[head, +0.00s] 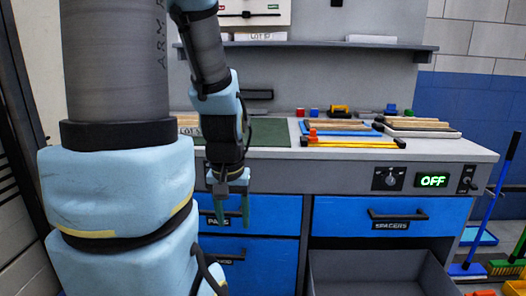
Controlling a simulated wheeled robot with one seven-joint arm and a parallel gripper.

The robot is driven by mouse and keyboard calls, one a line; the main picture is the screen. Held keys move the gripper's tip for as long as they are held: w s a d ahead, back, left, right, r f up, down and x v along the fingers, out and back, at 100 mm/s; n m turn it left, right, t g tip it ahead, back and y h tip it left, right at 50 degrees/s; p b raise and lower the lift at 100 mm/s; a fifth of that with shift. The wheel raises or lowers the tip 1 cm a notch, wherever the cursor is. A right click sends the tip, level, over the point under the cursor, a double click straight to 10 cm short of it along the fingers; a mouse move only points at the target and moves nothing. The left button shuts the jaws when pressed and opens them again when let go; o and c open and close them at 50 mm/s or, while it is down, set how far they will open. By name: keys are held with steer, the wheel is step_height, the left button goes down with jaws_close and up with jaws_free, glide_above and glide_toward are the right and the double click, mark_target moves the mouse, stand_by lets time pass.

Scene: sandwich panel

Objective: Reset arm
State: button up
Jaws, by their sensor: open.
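My arm stands upright at the left of the head view and bends down to my gripper (231,208). My gripper points downward with its fingers apart and nothing between them. It is in front of the workbench (465,152), below the bench top and before the blue drawer labelled PADS (270,215). Part of that drawer's label and front is hidden behind my arm.
A blue SPACERS drawer (350,215) is on the right, with an open grey bin (380,265) below it. A knob (390,178) and a green OFF display (433,180) sit on the bench front. Boards, a yellow bar (350,142) and small blocks lie on top. Brooms stand at right.

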step_height(320, 180, up, 13)
steer(key=p, duration=1.1)
steer(key=shift+c, duration=0.2)
